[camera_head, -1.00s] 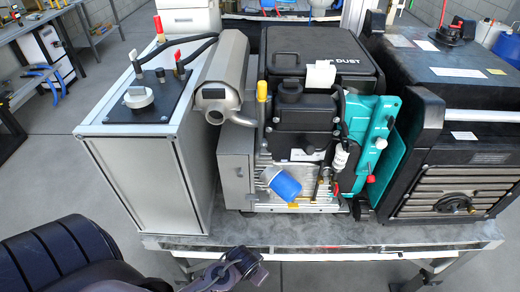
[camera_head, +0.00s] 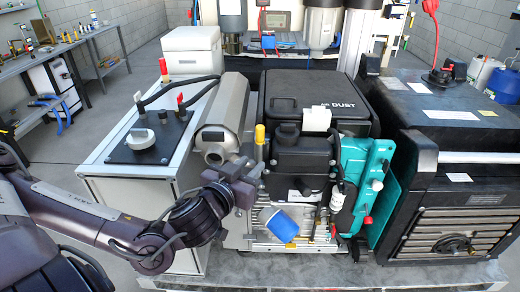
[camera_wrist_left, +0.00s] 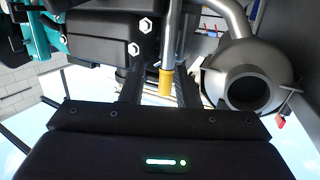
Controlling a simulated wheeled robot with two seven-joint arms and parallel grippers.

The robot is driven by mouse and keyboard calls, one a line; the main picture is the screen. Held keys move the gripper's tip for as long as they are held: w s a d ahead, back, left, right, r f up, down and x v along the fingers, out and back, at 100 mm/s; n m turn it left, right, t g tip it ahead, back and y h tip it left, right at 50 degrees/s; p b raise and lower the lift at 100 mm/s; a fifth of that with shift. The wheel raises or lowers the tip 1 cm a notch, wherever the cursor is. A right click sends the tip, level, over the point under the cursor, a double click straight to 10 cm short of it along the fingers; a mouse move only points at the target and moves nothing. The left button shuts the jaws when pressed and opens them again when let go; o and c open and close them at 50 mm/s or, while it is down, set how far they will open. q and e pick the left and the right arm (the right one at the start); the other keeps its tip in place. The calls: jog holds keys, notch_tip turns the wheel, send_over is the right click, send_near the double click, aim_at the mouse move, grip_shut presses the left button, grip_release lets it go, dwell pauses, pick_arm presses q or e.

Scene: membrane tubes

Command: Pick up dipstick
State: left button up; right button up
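The dipstick has a yellow handle (camera_head: 260,134) on top of a metal tube at the left front of the engine. In the left wrist view, where the scene appears upside down, its yellow handle (camera_wrist_left: 166,82) is at the centre. My left gripper (camera_head: 254,170) is beside the engine, just below the yellow handle in the head view. In the left wrist view its two dark fingers (camera_wrist_left: 160,90) are apart, with the handle between them in the picture. Contact is not visible, and I cannot tell how deep the handle sits. My right gripper is not in view.
A silver muffler (camera_head: 224,118) is close to the left of the dipstick; its round outlet (camera_wrist_left: 247,92) is near the fingers. The black engine housing (camera_head: 300,165) is on the right. A blue filter (camera_head: 283,226) is below.

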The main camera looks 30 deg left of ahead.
aim_at(258, 135)
pick_arm(q)
jog(key=shift+t+h, duration=0.4)
jog(key=shift+t, duration=0.5)
jog(key=r, duration=0.1)
jog(key=w+a+r, duration=0.1)
jog(key=r, duration=0.1)
jog(key=w+r, duration=0.1)
jog(key=shift+w+a+r, duration=0.1)
jog(key=shift+a+r, duration=0.05)
jog(key=shift+r, duration=0.15)
jog(key=shift+w+a+f, duration=0.1)
jog(key=shift+w+a, duration=0.05)
jog(key=shift+w, duration=0.3)
jog(key=shift+w+a+f, duration=0.1)
jog(key=shift+w, duration=0.35)
jog(key=shift+w+a+b, duration=0.15)
jog(key=shift+w, duration=0.9)
jog(key=shift+w+a+b, duration=0.1)
jog(key=shift+w+b, duration=0.05)
jog(key=shift+w, duration=0.9)
grip_shut()
